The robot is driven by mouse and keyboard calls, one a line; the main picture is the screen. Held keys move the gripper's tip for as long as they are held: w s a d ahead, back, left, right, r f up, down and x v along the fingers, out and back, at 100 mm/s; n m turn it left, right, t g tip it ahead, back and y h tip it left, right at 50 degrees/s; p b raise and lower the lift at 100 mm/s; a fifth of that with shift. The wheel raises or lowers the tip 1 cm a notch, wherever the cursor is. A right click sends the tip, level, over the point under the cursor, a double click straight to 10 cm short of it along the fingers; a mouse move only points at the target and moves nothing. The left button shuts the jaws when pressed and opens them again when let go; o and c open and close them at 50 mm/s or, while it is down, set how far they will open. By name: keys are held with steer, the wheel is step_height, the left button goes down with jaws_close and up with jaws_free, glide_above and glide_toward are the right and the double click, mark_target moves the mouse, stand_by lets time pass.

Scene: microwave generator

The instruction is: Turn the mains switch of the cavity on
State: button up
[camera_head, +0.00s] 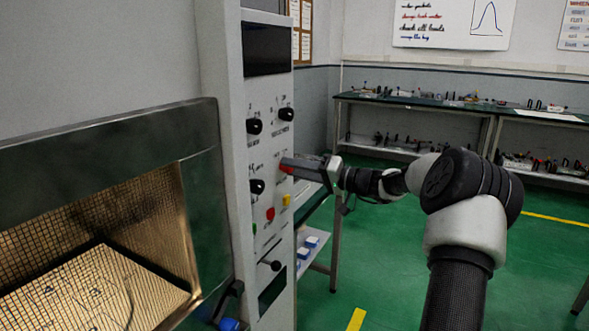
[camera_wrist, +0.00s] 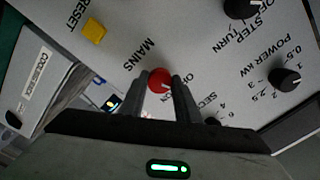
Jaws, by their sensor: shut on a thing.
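The mains switch (camera_wrist: 159,80) is a round red knob on the grey control panel, beside the printed word MAINS in the wrist view. My gripper (camera_wrist: 160,84) has its two dark fingers on either side of the knob, shut on it. In the head view my gripper (camera_head: 288,166) reaches the panel from the right, and its fingers hide most of the red knob. Lettering beside the knob is partly covered, so I cannot tell which position the switch is in.
The control panel (camera_head: 272,95) carries black knobs (camera_head: 254,126), a red button (camera_head: 270,214), a yellow button (camera_head: 286,200) and a black lever (camera_head: 270,265). The open lit cavity (camera_head: 95,235) is at left. A shelf with blue-and-white items (camera_head: 308,243) stands beyond the panel. Green floor (camera_head: 395,290) is clear at right.

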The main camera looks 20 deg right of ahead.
steer(key=shift+m+p, duration=2)
steer(key=shift+m, duration=3)
steer(key=o, duration=1)
steer(key=shift+o, duration=0.2)
steer(key=v, duration=1.7)
steer(key=shift+s+p, duration=0.2)
steer(key=shift+p, duration=0.1)
